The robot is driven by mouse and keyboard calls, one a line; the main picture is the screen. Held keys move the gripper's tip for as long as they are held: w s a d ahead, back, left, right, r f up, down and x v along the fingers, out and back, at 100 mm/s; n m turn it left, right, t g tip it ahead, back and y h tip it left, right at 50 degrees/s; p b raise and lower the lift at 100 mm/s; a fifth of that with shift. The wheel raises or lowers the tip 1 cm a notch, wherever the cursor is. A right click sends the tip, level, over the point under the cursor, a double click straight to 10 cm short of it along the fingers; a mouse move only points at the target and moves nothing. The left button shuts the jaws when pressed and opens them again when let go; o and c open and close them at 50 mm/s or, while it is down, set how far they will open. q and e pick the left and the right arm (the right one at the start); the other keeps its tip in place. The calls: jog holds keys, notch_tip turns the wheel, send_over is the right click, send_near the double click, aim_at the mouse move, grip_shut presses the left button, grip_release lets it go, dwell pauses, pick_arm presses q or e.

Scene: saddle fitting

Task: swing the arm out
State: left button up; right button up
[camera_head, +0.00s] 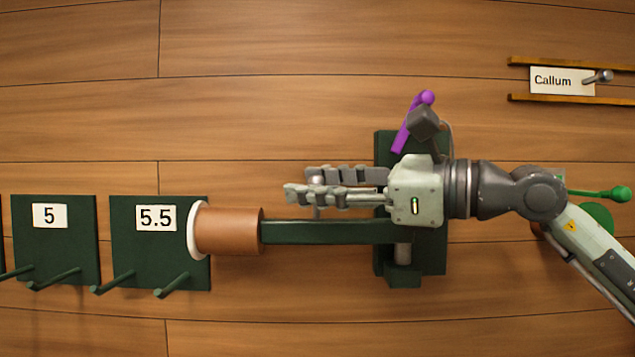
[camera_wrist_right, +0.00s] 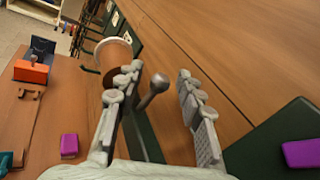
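A dark green swing arm (camera_head: 330,232) extends left from a green wall bracket (camera_head: 432,255) and lies roughly flat along the wooden wall. A brown cylinder (camera_head: 230,230) with a white rim is at its left end. The knob stands on the green arm (camera_wrist_right: 140,135). My left gripper is not in view.
Green plates labelled 5 (camera_head: 50,250) and 5.5 (camera_head: 180,255), with pegs sticking out, are at the left. A purple handle (camera_head: 405,130) is above the bracket. A Callum card (camera_head: 555,82) sits between wooden rails at upper right. The upper-left wall is bare.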

jog(key=shift+c, duration=0.5)
grip_shut()
jog(key=shift+s+g, duration=0.15)
jog(key=shift+g, duration=0.15)
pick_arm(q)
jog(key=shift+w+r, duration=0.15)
pick_arm(e)
jog(key=shift+s+n+g+y, duration=0.15)
jog(key=shift+n+g+y, duration=0.15)
pick_arm(q)
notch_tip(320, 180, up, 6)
jog(key=b, duration=0.2)
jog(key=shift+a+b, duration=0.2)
jog(key=shift+b, duration=0.2)
pick_arm(e)
jog(key=s+d+n+g, duration=0.3)
jog(key=s+n+g, duration=0.4)
jog(key=g, duration=0.5)
jog(key=shift+n+g+y, duration=0.3)
jog(key=shift+n, duration=0.4)
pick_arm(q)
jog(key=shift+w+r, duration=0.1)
pick_arm(e)
jog(key=shift+s, duration=0.1)
